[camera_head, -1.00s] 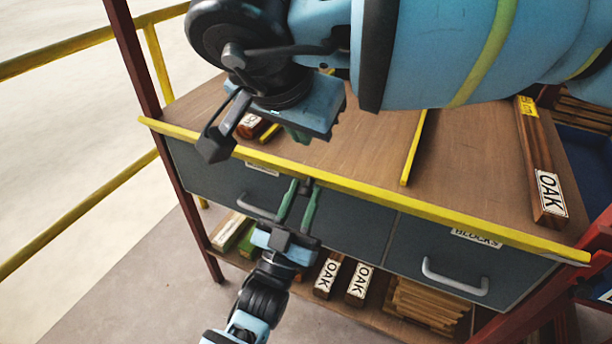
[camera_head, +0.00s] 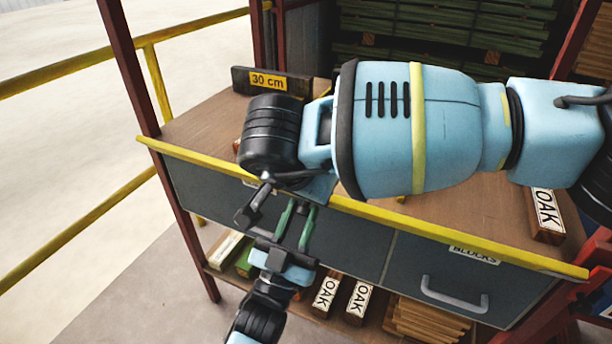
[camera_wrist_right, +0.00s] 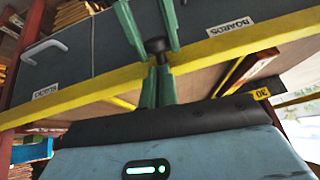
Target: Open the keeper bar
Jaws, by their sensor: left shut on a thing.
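A long yellow bar (camera_head: 450,244), which looks like the keeper bar, runs along the front edge of the wooden bench top. In the right wrist view the bar (camera_wrist_right: 240,40) carries a dark knob (camera_wrist_right: 157,46). My left gripper (camera_head: 301,208) reaches up from below, its green fingers closed on the knob at the bar. My right arm crosses from the right, above the bench. Its gripper hangs over the bar just behind the left fingertips, its own fingers hidden in the head view. In the right wrist view, the right gripper's (camera_wrist_right: 157,70) green fingers are close together at the bar.
Two grey drawers sit under the bar; the right one has a handle (camera_head: 455,296). An OAK block (camera_head: 546,218) and a dark "30 cm" block (camera_head: 265,82) lie on the bench. Blocks fill the lower shelf. A yellow railing (camera_head: 75,69) and red posts (camera_head: 150,130) stand left.

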